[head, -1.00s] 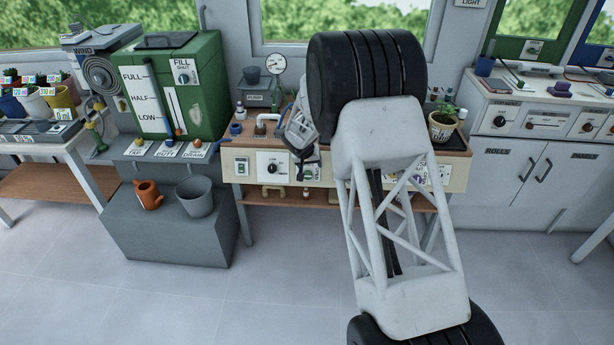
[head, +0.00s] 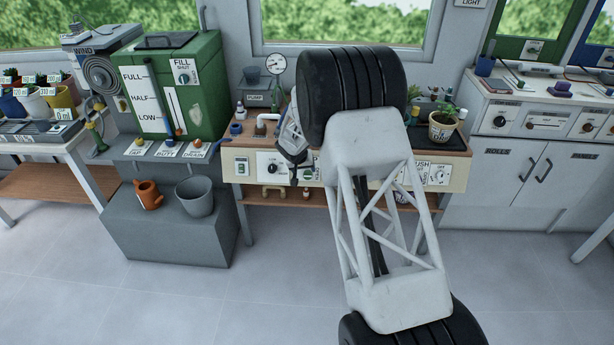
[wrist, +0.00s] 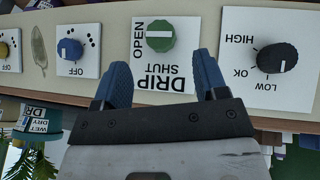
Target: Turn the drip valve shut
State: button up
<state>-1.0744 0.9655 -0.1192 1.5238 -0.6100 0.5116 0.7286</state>
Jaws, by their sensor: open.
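The drip valve is a green round knob (wrist: 160,36) on a white plate marked DRIP, OPEN and SHUT, upside down in the wrist view. Its white mark lies crosswise in the picture, on the OPEN side. My gripper (wrist: 162,70) is open, with blue fingertips at either side below the knob in the picture. Nothing is between the fingers, and I cannot tell whether they touch the panel. In the head view, my gripper (head: 294,172) is at the bench's front panel, largely hidden by my arm. A bit of the green knob (head: 308,176) shows beside it.
A black knob (wrist: 277,58) marked HIGH, OK and LOW is close beside the drip plate. A blue knob (wrist: 70,49) marked OFF is on the other side.

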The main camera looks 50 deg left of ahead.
aim_at(307, 176)
jog(key=shift+x, duration=3.25)
jog(key=c, duration=0.9)
